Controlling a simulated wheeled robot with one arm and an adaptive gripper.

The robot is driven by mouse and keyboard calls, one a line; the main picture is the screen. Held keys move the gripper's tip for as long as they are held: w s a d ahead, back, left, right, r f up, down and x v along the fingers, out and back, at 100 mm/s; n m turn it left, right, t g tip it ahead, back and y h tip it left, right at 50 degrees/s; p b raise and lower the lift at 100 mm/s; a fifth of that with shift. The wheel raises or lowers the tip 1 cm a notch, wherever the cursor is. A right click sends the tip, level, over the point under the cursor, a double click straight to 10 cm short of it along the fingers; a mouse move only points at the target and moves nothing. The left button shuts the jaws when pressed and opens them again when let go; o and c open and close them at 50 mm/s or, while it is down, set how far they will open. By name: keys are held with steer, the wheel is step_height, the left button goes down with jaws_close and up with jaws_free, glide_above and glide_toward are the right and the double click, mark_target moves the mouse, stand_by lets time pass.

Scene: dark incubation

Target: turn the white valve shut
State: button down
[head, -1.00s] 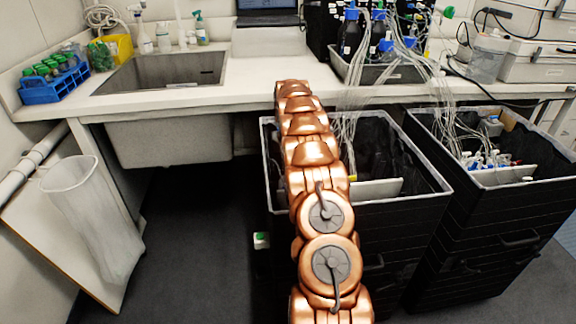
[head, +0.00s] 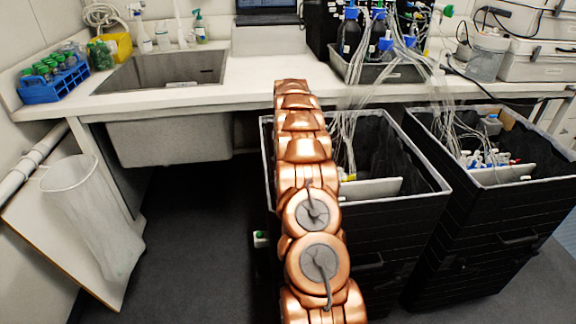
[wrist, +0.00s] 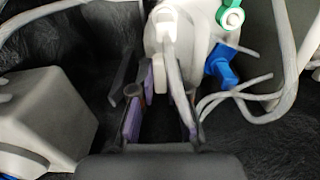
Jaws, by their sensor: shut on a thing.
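In the wrist view, the white valve (wrist: 165,28) is at the upper middle, on a pale fitting. Its white lever points down between the fingers of my gripper (wrist: 157,92). My gripper is shut on the white valve; dark fingers with purple pads lie on either side of it. The exact contact is partly hidden by the fingers. In the head view, my copper arm reaches forward over the left black bin, and my gripper and the valve are hidden behind it.
A green valve (wrist: 232,18) and a blue valve (wrist: 220,65) sit close to the right of the white one. Pale tubes (wrist: 285,70) loop at the right. A grey block (wrist: 45,120) fills the lower left. The left black bin (head: 400,235) has high walls.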

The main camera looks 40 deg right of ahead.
stand_by(0.3)
steer(key=c, duration=1.2)
jaws_free()
steer(key=shift+n, duration=0.3)
